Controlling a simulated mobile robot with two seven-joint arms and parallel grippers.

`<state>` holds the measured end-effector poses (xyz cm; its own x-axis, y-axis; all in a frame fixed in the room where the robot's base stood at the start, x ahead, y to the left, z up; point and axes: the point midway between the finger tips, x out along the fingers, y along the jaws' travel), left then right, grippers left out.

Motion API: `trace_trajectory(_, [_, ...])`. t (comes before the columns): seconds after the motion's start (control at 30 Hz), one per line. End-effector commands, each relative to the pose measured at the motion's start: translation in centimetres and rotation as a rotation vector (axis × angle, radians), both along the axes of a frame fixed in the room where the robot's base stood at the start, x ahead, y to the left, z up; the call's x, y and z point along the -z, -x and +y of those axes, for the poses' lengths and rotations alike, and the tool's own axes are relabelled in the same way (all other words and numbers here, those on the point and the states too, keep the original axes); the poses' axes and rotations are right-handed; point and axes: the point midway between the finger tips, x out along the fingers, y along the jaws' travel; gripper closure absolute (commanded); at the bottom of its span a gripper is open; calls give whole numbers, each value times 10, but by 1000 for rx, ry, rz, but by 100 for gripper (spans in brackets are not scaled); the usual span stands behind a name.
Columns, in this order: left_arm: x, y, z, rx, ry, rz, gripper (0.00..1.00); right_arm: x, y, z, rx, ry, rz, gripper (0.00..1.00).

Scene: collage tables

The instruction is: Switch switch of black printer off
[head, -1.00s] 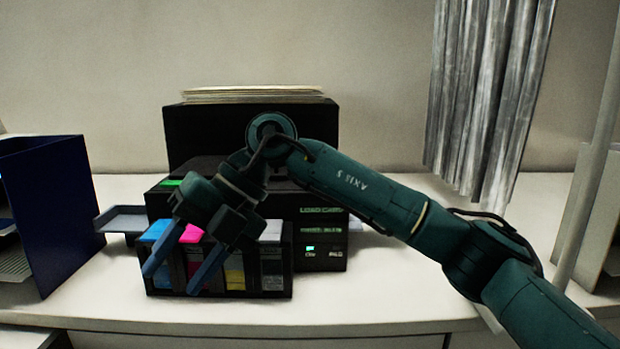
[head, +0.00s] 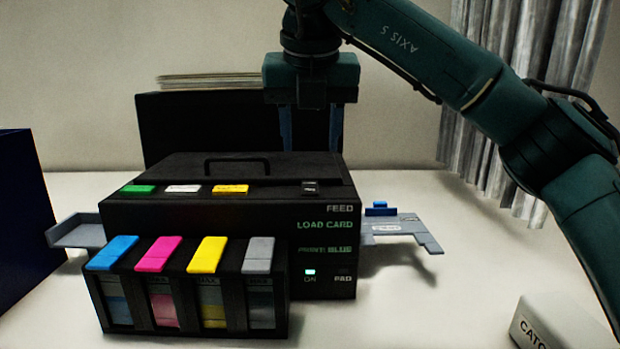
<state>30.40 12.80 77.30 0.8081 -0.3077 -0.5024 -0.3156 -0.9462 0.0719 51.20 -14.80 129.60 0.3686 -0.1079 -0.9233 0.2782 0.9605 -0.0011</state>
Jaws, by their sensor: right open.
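The black printer (head: 240,205) stands on the white table with its front toward me. A small black rocker-like part (head: 310,187) sits on its top right, above the word FEED. I cannot tell for certain which part is the switch. My right gripper (head: 311,146) points down with its two fingers apart and empty. It appears above or behind the printer's rear right, apart from the small black part. My left gripper is not in view.
Blue, magenta, yellow and grey cartridges (head: 205,255) fill the front rack. Grey trays stick out left (head: 77,233) and right (head: 410,228). A black box (head: 200,125) stands behind, a navy folder (head: 25,210) at left, a white labelled box (head: 560,325) at lower right.

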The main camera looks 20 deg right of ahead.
Motion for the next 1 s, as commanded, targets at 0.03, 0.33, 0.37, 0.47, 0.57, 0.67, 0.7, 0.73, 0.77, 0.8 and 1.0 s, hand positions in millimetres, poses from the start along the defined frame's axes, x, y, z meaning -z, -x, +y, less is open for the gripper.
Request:
trace_trajectory(0.03, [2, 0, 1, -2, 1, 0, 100, 14, -4, -1, -1, -2, 6, 53])
trace_trajectory(0.33, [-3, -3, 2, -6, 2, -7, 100, 60, -24, -7, 0, -1, 2, 53])
trace_trajectory(0.37, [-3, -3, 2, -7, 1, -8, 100, 64, -25, -7, -1, -1, 2, 53])
trace_trajectory(0.47, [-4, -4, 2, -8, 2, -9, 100, 71, -28, -8, -1, -1, 1, 53])
trace_trajectory(0.57, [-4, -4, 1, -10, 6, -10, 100, 74, -30, -8, -2, -1, 0, 53])
trace_trajectory(0.67, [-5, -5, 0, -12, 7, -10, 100, 75, -30, -8, -2, -1, 0, 53])
trace_trajectory(0.7, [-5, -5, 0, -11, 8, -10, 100, 75, -30, -8, -2, -1, 0, 53])
trace_trajectory(0.73, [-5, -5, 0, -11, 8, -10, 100, 75, -30, -8, -2, -1, 0, 53])
trace_trajectory(0.77, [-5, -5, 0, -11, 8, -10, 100, 75, -30, -8, -2, -1, 0, 53])
trace_trajectory(0.8, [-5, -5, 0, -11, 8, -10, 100, 75, -30, -8, -2, -1, 0, 53])
trace_trajectory(1.0, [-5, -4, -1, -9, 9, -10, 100, 75, -30, -8, -2, -1, 0, 67])
